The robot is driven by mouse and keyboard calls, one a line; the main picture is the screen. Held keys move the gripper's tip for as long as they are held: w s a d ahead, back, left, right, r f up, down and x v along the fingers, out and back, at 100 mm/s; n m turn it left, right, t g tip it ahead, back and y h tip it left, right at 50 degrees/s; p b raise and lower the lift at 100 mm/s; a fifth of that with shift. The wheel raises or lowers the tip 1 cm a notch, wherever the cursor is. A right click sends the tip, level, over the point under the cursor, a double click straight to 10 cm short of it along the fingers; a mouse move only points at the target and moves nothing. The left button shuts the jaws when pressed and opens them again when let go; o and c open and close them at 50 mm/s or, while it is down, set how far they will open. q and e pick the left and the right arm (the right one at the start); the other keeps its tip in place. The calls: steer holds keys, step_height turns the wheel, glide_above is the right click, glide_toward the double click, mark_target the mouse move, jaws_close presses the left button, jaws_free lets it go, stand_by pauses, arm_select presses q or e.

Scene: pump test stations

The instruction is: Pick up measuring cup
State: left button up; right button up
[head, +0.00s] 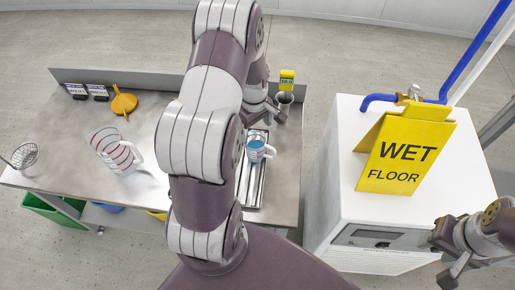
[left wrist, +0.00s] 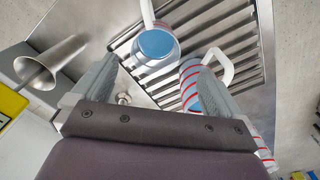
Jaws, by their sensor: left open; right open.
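A smaller cup with blue inside (head: 256,150) is on the slotted drain tray. In the left wrist view, a cup with a blue face (left wrist: 156,45) and a red-striped cup with a white handle (left wrist: 189,82) show over the slats; which is which in the head view is unclear. My left gripper (head: 268,108) is open above the bench's back right, its fingers (left wrist: 155,85) spread below the blue face. My right gripper (head: 450,255) is open and empty at bottom right.
A metal cylinder (head: 284,100) and a yellow box (head: 287,79) stand near my left gripper. A yellow funnel (head: 123,103) and wire basket (head: 25,155) are on the bench. A wet floor sign (head: 405,152) stands on a white cabinet (head: 345,165) with a blue pipe.

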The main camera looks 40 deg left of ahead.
arm_select(q)
steer(key=p, duration=0.2)
glide_above(257, 146)
steer(key=s+d, duration=0.2)
steer(key=s, duration=0.1)
step_height(257, 146, down, 10)
steer(key=shift+w+f, duration=0.1)
steer(key=shift+f, duration=0.05)
steer(key=shift+a+f, duration=0.1)
steer(key=shift+f, duration=0.3)
steer(key=c, duration=0.9)
steer(key=shift+c, duration=1)
steer(key=shift+r, duration=0.1)
